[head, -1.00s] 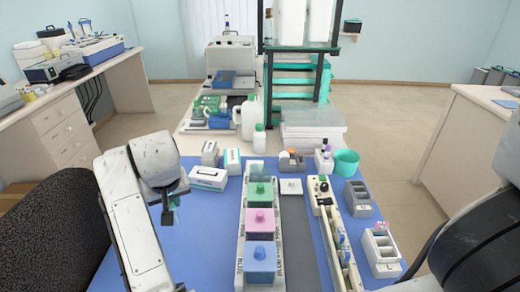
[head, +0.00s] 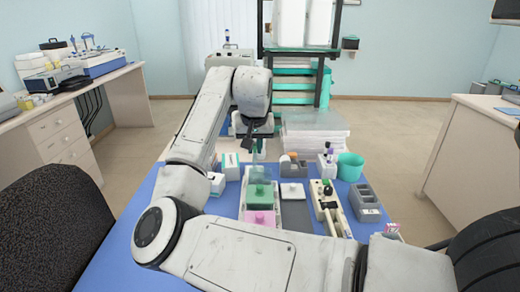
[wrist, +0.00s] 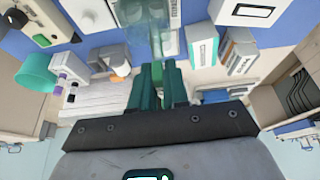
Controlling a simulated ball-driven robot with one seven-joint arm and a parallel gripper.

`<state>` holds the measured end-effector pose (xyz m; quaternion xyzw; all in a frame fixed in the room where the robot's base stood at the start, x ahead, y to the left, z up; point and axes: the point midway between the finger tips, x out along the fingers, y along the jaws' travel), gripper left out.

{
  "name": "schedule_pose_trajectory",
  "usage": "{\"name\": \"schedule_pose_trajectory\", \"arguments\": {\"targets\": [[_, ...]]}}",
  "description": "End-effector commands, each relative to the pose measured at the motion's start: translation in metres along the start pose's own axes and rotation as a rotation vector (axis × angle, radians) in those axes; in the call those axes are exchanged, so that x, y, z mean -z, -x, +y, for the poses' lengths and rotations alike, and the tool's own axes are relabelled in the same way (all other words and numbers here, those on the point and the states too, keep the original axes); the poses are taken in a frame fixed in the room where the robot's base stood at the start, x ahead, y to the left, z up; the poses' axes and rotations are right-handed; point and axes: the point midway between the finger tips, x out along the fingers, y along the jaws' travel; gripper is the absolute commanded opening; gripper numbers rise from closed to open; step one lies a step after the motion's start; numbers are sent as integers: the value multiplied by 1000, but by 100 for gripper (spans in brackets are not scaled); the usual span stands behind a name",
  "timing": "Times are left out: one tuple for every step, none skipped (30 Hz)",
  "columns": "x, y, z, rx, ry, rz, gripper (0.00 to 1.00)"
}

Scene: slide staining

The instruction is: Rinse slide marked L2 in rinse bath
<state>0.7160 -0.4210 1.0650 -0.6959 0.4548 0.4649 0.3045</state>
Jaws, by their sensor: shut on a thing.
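My gripper (head: 249,128) is at the far end of the staining row in the head view, pointing down. In the wrist view its dark green fingers (wrist: 161,85) are shut on a thin, clear slide (wrist: 157,45). The slide's mark cannot be read. A clear bath (head: 258,155), which looks like the rinse bath, stands at the far end of the row, just below the gripper. I cannot tell whether the slide's lower end is above the bath or inside it. Nearer are a green-lidded bath (head: 259,190) and a pink-lidded bath (head: 260,218).
White boxes (head: 229,168) stand left of the row. A tape dispenser (head: 293,167), a purple-capped bottle (head: 326,162) and a teal cup (head: 350,167) are to the right. A grey rack (head: 363,203) is nearer. My arm hides the near mat.

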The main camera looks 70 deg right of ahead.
Motion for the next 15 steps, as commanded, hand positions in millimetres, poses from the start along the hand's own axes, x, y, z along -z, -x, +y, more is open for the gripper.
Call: {"name": "schedule_pose_trajectory", "arguments": {"targets": [[2, -1, 6, -2, -8, 1, 0], [4, -1, 8, -4, -11, 1, 0], [5, 0, 11, -6, -14, 1, 0], [6, 0, 13, -7, -16, 1, 0], [6, 0, 14, -8, -17, 1, 0], [6, 0, 14, -8, -18, 1, 0], [6, -1, 15, -8, -19, 1, 0], [6, -1, 15, -8, -19, 1, 0], [6, -2, 15, -8, -19, 1, 0], [5, -3, 15, -8, -19, 1, 0], [5, -4, 15, -8, -18, 1, 0], [4, -6, 15, -8, -18, 1, 0], [4, -7, 15, -8, -19, 1, 0], [3, -9, 15, -8, -19, 1, 0], [2, -11, 15, -8, -19, 1, 0]]}}
